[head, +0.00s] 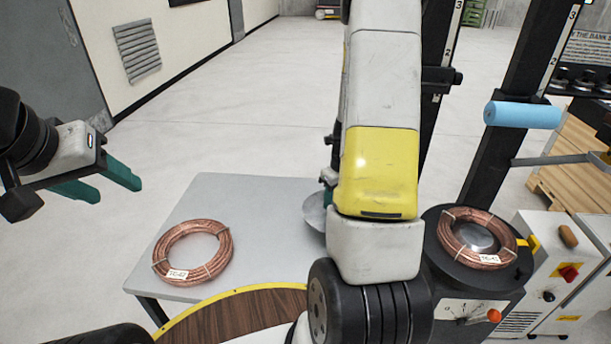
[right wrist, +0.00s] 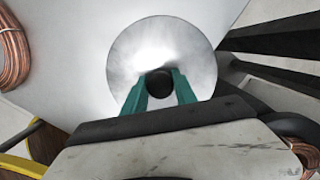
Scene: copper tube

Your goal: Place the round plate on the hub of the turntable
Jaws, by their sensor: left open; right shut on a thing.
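The round plate (right wrist: 160,52) is a shiny silver disc with a black knob (right wrist: 159,83) at its middle. My right gripper (right wrist: 160,80) is shut on the knob, a teal finger on each side. In the head view, my right arm hides most of the plate (head: 316,211), which shows at the grey table's right edge; I cannot tell whether it touches the table. The black turntable (head: 440,263) stands at the right. A copper coil (head: 449,243) lies on it around the silver hub (head: 476,237). My left gripper (head: 116,190) is open and empty at the left.
A second copper coil (head: 163,263) lies on the grey table (head: 262,196). A dark post (head: 510,110) with a blue roller (head: 523,114) rises behind the turntable. A white control box (head: 560,280) stands to its right. The floor behind the table is clear.

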